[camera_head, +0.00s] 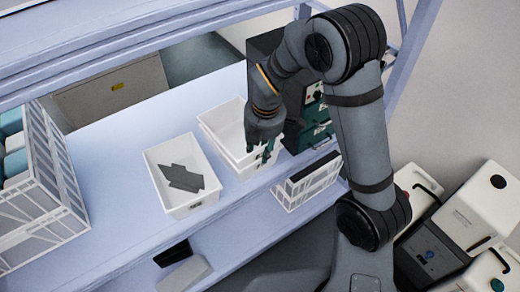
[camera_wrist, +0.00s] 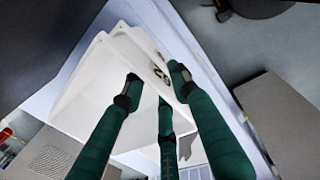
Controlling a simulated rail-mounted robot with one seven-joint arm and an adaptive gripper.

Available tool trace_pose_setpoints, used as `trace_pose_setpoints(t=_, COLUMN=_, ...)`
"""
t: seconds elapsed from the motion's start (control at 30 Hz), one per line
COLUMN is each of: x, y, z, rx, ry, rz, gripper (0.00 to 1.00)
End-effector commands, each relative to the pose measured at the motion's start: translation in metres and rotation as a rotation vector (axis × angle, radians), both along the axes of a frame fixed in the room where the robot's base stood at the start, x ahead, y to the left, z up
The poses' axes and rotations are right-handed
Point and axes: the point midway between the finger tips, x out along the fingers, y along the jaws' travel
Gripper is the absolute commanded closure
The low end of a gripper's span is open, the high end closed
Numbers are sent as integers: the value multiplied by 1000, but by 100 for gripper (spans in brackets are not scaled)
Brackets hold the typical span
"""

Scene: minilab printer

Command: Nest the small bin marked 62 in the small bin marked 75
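Two white bins, one seated inside the other, stand on the bench; the upper white bin (camera_head: 224,122) shows its rim above the lower white bin (camera_head: 243,171). In the wrist view the white bins (camera_wrist: 85,95) show doubled, offset rims, with a dark number mark (camera_wrist: 160,76) on one wall, too small and slanted to read surely. My gripper (camera_head: 264,152) is at the bins' right-hand wall. In the wrist view its green fingers (camera_wrist: 157,85) stand apart around the marked wall, with gaps visible between them. Whether a fingertip touches the wall is not clear.
Another white bin (camera_head: 186,207) holding dark grey flat pieces stands just left. A white slatted crate (camera_head: 62,170) is at far left.

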Motion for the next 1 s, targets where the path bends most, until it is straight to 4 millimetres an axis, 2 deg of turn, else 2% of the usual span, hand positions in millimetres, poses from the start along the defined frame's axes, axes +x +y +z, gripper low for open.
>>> trace_pose_setpoints(t=0.27, x=0, y=0, z=6, rx=1, ry=-2, rz=0, gripper=72)
trace_pose_setpoints(t=0.5, x=-3, y=-2, z=45, rx=2, ry=-6, rz=0, gripper=72)
trace_pose_setpoints(t=0.7, x=-6, y=-4, z=69, rx=1, ry=-3, rz=0, gripper=72)
trace_pose_setpoints(t=1.0, x=-8, y=-5, z=75, rx=-1, ry=1, rz=0, gripper=72)
